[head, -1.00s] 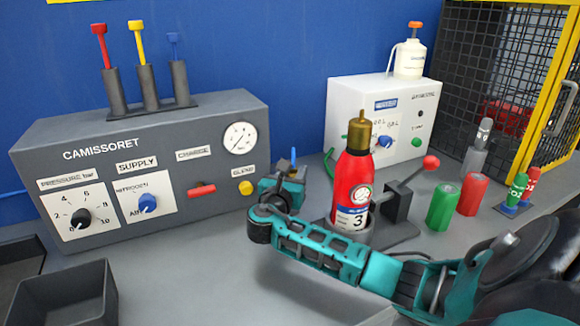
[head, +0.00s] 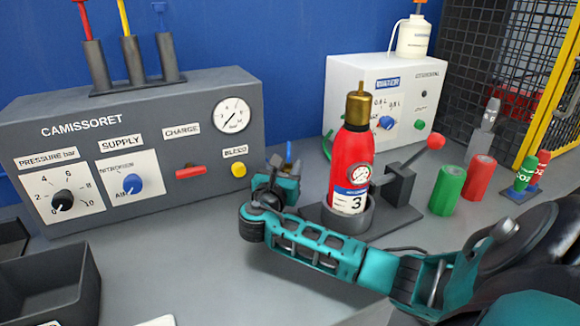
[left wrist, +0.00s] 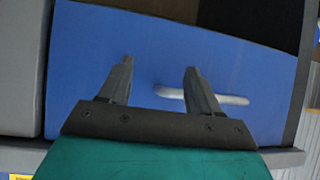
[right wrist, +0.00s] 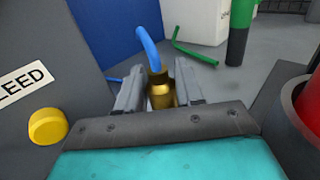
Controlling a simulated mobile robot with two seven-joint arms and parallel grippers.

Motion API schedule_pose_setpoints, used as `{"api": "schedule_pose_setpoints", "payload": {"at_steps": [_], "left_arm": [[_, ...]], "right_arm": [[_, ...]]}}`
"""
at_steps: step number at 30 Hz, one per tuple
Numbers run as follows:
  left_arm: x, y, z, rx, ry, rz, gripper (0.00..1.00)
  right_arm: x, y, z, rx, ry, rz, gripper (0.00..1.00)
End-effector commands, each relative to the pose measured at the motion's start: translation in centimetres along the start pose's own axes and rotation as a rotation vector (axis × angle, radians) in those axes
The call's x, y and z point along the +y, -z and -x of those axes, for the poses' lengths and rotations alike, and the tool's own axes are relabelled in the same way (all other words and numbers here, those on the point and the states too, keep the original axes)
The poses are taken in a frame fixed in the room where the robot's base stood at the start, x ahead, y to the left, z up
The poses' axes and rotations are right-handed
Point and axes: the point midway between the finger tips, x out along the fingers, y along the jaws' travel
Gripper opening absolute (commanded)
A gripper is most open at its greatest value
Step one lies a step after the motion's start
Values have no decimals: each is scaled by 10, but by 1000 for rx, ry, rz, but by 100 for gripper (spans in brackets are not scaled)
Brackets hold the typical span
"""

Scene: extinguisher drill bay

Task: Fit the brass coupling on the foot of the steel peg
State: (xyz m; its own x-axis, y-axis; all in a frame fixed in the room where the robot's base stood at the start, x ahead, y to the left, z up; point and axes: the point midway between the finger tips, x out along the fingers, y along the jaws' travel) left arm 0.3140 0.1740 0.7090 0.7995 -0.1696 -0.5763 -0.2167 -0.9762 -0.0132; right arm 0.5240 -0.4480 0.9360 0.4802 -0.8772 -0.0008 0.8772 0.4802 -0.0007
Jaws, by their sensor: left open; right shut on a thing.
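My right gripper (head: 276,181) is between the grey panel and the red extinguisher, low over the bench. In the right wrist view its fingers (right wrist: 160,95) are shut on the brass coupling (right wrist: 161,88), a short brass cylinder with a blue hose (right wrist: 148,47) curving up behind it. In the head view only a bit of blue hose (head: 289,154) shows above the fingers; the coupling is hidden there. I cannot single out the steel peg for certain; a grey upright piece (head: 490,115) stands at the right. My left gripper (left wrist: 157,80) is open and empty before a blue front with a pale handle.
The red extinguisher (head: 350,165) with a brass top stands in a dark holder beside a red-knobbed lever (head: 435,142). The grey panel (head: 130,150) is at the left, a white box (head: 345,90) behind. Green (head: 446,192) and red (head: 479,178) cylinders stand at the right.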

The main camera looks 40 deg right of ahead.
Motion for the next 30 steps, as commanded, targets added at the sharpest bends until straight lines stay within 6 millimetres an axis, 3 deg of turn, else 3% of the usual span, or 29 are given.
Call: {"api": "schedule_pose_setpoints", "payload": {"at_steps": [10, 21, 30], "left_arm": [[5, 3, -9, 18, -12, 4, 63], [4, 5, -8, 17, -12, 1, 63], [4, 4, -7, 16, -12, 1, 63]], "right_arm": [[2, 15, 11, -2, 1, 0, 1], [-3, 20, -5, -2, -1, 0, 1], [-4, 21, -7, -2, -2, -1, 1]]}}
